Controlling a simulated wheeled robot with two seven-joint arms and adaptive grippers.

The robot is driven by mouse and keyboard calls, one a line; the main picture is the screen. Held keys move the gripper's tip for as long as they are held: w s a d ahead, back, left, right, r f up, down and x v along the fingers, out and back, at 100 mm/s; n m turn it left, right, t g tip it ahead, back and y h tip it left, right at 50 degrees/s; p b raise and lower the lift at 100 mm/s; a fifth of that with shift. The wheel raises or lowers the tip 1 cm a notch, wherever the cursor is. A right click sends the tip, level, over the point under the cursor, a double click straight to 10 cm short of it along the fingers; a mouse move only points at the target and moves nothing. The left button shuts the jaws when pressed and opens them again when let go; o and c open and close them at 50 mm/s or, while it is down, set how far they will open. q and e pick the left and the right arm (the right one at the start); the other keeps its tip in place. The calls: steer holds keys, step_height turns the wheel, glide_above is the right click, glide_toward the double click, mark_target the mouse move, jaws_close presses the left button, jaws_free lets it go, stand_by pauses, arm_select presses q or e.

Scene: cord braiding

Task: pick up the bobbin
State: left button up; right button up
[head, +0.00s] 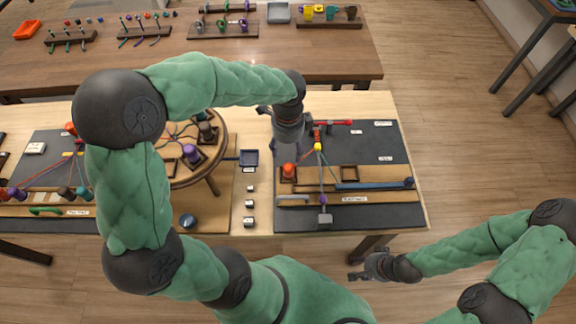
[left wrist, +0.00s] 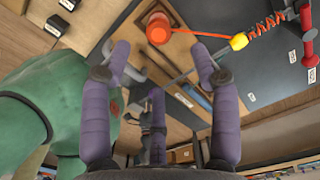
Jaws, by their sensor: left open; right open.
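An orange bobbin (head: 288,170) sits in a square wooden frame on the right-hand board. It also shows in the left wrist view (left wrist: 158,28), just beyond the fingertips. My left gripper (head: 285,135) hangs above the board, behind the orange bobbin in the head view, with its fingertips partly hidden. In the left wrist view its fingers (left wrist: 161,60) are spread apart with nothing between them. A purple bobbin (head: 191,153) and a dark bobbin (head: 206,131) stand on the round braiding stand (head: 215,165). My right gripper (head: 368,272) is open and empty, off the table's front edge.
A yellow piece (head: 318,147) and red bar (head: 333,123) lie beside the gripper, with cords running to a grey weight (head: 325,218). A back table (head: 290,65) holds racks of tools.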

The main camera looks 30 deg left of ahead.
mark_target(288, 167)
arm_select(q)
steer(key=shift+w+a+f, duration=0.1)
steer(key=shift+f, duration=0.4)
step_height(288, 167, down, 5)
steer(key=shift+r+b, duration=0.1)
steer(key=shift+b, duration=0.8)
steer(key=f, duration=0.1)
steer(key=f+b, duration=0.1)
steer(key=f, duration=0.1)
steer(key=f+b, duration=0.1)
steer(key=f, duration=0.1)
steer(key=shift+s+d, duration=0.2)
steer(key=shift+s, duration=0.05)
jaws_close()
